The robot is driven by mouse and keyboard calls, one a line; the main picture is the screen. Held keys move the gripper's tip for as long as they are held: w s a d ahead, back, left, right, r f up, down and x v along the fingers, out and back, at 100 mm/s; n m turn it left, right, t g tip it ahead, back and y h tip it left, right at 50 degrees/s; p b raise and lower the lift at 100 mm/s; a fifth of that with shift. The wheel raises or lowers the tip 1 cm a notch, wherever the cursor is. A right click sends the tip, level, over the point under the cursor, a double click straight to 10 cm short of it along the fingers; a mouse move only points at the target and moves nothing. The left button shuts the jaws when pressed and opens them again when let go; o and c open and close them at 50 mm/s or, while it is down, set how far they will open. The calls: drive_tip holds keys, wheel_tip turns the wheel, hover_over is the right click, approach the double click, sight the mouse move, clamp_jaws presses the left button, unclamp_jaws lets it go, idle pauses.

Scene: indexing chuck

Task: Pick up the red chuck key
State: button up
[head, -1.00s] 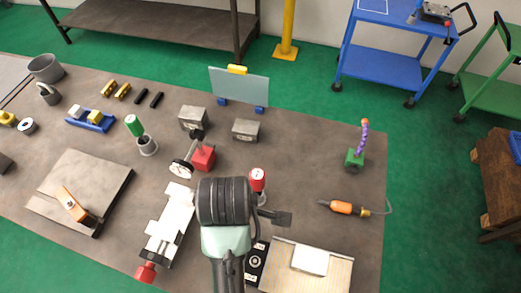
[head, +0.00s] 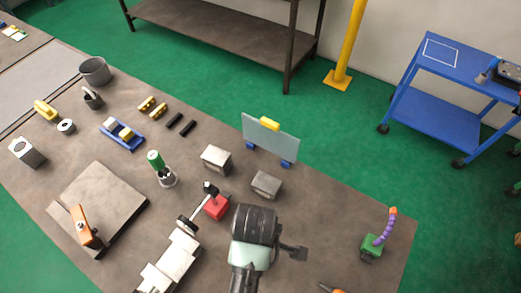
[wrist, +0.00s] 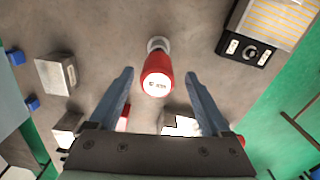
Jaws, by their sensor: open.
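The red chuck key (wrist: 157,78) shows in the wrist view as a red handle with a pale, marked round end facing the camera. A silver-grey part (wrist: 158,44) shows just beyond it. My gripper (wrist: 159,73) is open, with one blue-grey finger on each side of the red handle in the picture. Gaps show on both sides, and I cannot tell how far the fingertips are above it. In the head view my arm's dark end (head: 255,225) is over the bench, and the key is not visible there.
A green-handled tool (head: 155,160) stands in a grey holder. A red block with a dial indicator (head: 215,206), a light vise (head: 172,258) and grey blocks (head: 216,158) are near my arm. A clear panel (head: 270,138) stands behind.

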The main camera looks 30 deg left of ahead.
drive_tip(key=shift+w+d+f+p, duration=0.1)
drive_tip(key=shift+f+p, duration=0.3)
drive_tip(key=shift+f, duration=1.35)
drive_tip(key=shift+w+d+f+p, duration=0.1)
drive_tip(key=shift+f+p, duration=0.25)
drive_tip(key=shift+f, duration=1.4)
clamp_jaws()
